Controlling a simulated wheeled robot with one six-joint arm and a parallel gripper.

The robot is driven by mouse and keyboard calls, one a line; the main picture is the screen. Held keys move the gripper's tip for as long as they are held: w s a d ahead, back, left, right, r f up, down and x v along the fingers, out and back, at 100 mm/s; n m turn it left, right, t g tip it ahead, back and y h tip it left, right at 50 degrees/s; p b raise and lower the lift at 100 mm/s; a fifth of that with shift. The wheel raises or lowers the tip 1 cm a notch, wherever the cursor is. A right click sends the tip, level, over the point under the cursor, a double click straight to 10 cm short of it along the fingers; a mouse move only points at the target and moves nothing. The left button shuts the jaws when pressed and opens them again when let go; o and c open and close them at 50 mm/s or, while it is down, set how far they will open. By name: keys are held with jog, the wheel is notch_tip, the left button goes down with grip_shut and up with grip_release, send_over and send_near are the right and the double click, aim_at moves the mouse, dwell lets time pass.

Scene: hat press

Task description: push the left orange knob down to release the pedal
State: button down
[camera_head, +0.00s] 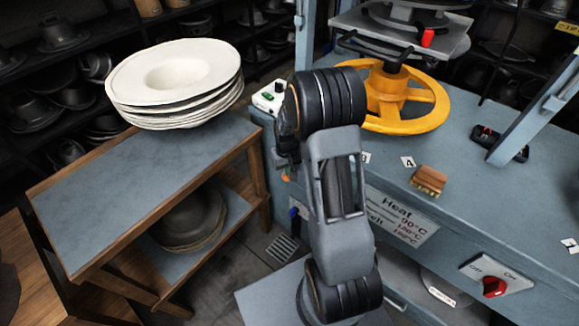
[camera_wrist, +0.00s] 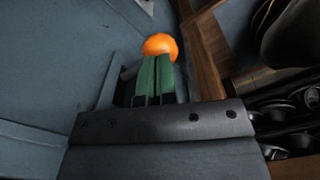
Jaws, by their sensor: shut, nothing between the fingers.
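A round orange knob (camera_wrist: 160,44) shows in the wrist view, right at the tips of my gripper (camera_wrist: 155,64). The green fingers are side by side, shut and empty. They overlap the lower edge of the knob; I cannot tell whether they touch it. In the head view a small bit of orange (camera_head: 286,178) shows below my wrist, at the left side of the press bench (camera_head: 335,178). My arm hides most of that spot. No pedal can be made out in either view.
A wooden cart (camera_head: 85,190) with a stack of white hat forms (camera_head: 178,75) stands left of the bench. A yellow handwheel (camera_head: 405,122), a wooden brush (camera_head: 429,180) and a red switch (camera_head: 494,287) are on the bench. A narrow floor gap separates cart and bench.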

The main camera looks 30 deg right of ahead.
jog(key=shift+r, duration=0.15)
notch_tip(320, 180, up, 8)
jog(key=p, duration=0.6)
dwell(1.2)
jog(key=s+a+r+t+p, duration=0.1)
jog(key=s+a+r, duration=0.2)
jog(key=s+r, duration=0.2)
jog(key=s+a+r+n+t+p, duration=0.1)
jog(key=s+r, duration=0.4)
jog(key=r, duration=0.5)
jog(key=s+a+r+t+p, duration=0.1)
jog(key=s+a+r+p, duration=0.2)
jog(key=s+a+r, duration=0.2)
jog(key=shift+s+a+r+t, duration=0.3)
jog(key=shift+s+r, duration=0.3)
jog(key=shift+r, duration=1)
